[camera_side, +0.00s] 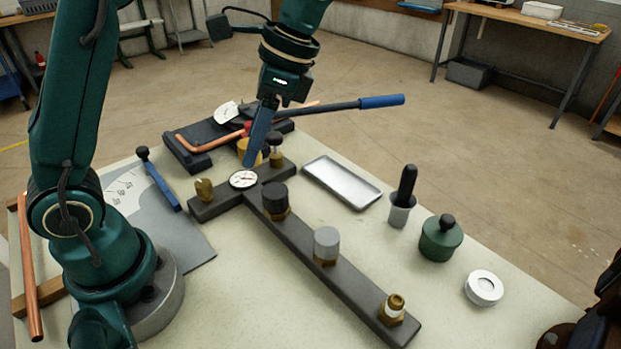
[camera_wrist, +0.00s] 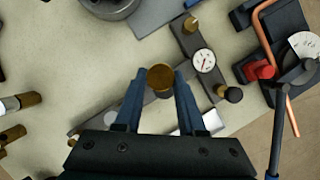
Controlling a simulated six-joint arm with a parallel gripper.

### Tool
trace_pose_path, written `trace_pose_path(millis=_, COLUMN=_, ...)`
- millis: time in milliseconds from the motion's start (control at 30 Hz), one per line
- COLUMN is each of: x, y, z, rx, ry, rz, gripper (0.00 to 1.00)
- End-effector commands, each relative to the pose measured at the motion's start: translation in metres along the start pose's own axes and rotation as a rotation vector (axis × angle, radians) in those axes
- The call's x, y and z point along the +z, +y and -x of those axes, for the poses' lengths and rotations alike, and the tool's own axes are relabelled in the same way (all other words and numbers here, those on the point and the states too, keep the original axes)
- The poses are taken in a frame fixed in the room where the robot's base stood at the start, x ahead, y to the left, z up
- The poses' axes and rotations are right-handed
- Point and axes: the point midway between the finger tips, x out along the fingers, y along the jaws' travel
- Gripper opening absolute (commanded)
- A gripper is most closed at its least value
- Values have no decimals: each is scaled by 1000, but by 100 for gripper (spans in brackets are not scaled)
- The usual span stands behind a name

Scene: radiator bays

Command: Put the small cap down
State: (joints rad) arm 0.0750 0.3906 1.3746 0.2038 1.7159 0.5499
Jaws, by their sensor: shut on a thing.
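My gripper (camera_side: 258,145) is shut on a small round brass-coloured cap (camera_wrist: 160,77). The cap sits between the tips of the two blue fingers in the wrist view. In the side view the fingers largely hide it, and it shows just behind the gauge (camera_side: 243,179). It appears held above the work, but the height is hard to judge. The dark manifold bar (camera_side: 298,234) carries a black cap (camera_side: 275,193), a grey cap (camera_side: 326,239) and a brass fitting (camera_side: 395,304) with a white band. A shallow metal tray (camera_side: 340,184) lies right of the bar.
A pipe bender (camera_side: 200,148) with a long blue-handled lever (camera_side: 360,103) stands at the back. A cup with a brush (camera_side: 401,208), a green pot (camera_side: 440,240) and a white roll (camera_side: 484,288) stand at the right. Bare table lies between the bar and these.

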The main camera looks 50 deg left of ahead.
Motion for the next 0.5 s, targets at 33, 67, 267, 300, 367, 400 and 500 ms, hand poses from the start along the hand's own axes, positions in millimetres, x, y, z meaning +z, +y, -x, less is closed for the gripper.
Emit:
trace_pose_path(millis=33, x=-4, y=-4, z=3, rx=50, ry=-1, rz=117, gripper=0)
trace_pose_path(millis=67, x=-6, y=-6, z=5, rx=82, ry=1, rz=195, gripper=0)
trace_pose_path(millis=267, x=-17, y=-17, z=19, rx=281, ry=2, rz=672, gripper=0)
trace_pose_path(millis=300, x=-20, y=-20, z=21, rx=319, ry=3, rz=764, gripper=0)
trace_pose_path(millis=367, x=-23, y=-23, z=25, rx=375, ry=3, rz=896, gripper=0)
trace_pose_path(millis=400, x=-26, y=-25, z=27, rx=412, ry=4, rz=983, gripper=0)
trace_pose_path(millis=500, x=-32, y=-32, z=32, rx=502, ry=4, rz=1202, gripper=0)
